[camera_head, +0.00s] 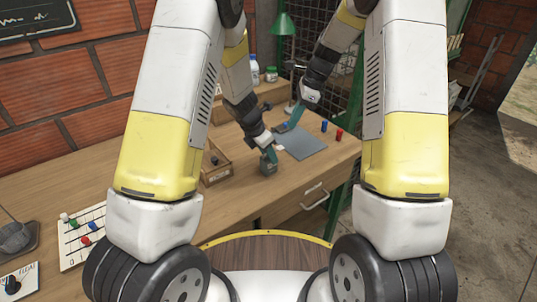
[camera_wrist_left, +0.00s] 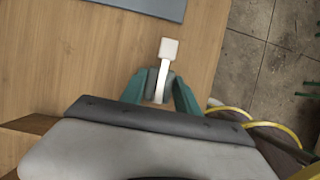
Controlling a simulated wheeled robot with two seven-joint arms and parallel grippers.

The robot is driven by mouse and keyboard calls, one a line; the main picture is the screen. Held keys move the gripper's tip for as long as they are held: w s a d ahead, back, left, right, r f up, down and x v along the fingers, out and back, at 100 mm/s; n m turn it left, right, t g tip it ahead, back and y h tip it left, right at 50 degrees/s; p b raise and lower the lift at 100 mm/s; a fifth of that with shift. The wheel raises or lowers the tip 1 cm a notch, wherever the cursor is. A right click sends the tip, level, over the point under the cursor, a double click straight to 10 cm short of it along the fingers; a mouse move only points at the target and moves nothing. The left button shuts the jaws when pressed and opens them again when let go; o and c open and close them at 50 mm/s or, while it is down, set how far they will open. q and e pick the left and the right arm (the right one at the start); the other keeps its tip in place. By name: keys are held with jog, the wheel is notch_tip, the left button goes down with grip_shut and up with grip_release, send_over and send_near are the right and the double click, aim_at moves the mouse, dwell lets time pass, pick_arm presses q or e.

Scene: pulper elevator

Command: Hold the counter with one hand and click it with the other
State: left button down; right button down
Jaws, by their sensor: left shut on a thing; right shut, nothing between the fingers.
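My left gripper (camera_head: 268,156) is shut on the counter (camera_head: 268,169), a small grey object near the table's front edge. In the left wrist view, the teal fingers (camera_wrist_left: 164,93) close around it, and its white top piece (camera_wrist_left: 169,50) sticks out beyond them. The fingers hide much of its body. My right gripper (camera_head: 285,127) is shut and empty.
The grey mat (camera_head: 304,143) lies right of the counter. A blue cylinder (camera_head: 324,126) and a red cylinder (camera_head: 339,134) stand beyond it. A wooden box (camera_head: 216,173) is to the left. A bead board (camera_head: 80,240) lies at the far left.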

dwell(1.0)
notch_tip(320, 180, up, 6)
jog(key=n+t+h, duration=0.2)
jog(key=n+t, duration=0.1)
jog(key=n, duration=2.2)
send_over(280, 146)
jog(key=s+d, duration=0.2)
jog(key=s, duration=0.1)
jog(key=shift+s+d+f, duration=0.1)
jog(key=shift+s+f, duration=0.05)
jog(key=x, duration=0.8)
jog(key=s+x, duration=0.1)
jog(key=x, duration=0.3)
jog(key=shift+w+d+f, duration=0.1)
jog(key=shift+d+f, duration=0.15)
jog(key=shift+f, duration=0.9)
